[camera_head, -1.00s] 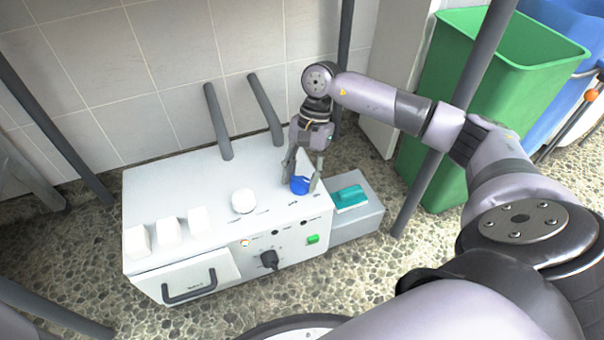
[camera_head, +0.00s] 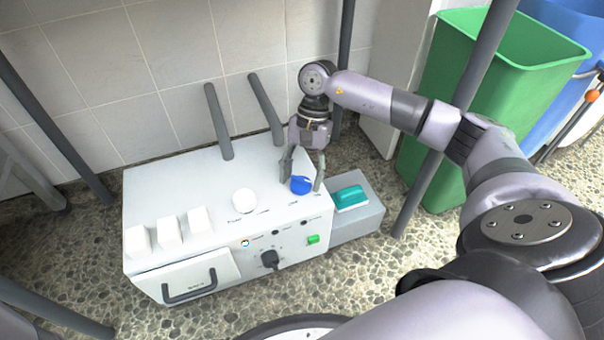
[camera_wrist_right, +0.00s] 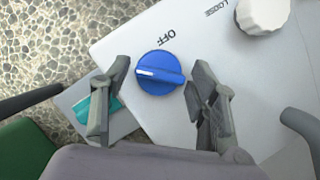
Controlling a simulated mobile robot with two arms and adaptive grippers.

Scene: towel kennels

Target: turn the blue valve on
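The blue valve (camera_head: 301,185) is a round knob on top of the white box (camera_head: 180,187), near its right end. In the right wrist view the blue valve (camera_wrist_right: 160,73) has a ridge with a white mark at its left end, and the word OFF is printed beside it. My right gripper (camera_head: 303,183) is open, with one finger on each side of the valve. In the wrist view my right gripper (camera_wrist_right: 158,85) shows gaps between its fingers and the knob. My left gripper is not in view.
A white knob (camera_head: 244,200) stands left of the valve. The box front has a black dial (camera_head: 270,259), a green button (camera_head: 313,239) and a drawer handle (camera_head: 189,287). A grey block with a teal top (camera_head: 350,197) is right of the box. Grey posts and a green bin (camera_head: 520,45) stand nearby.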

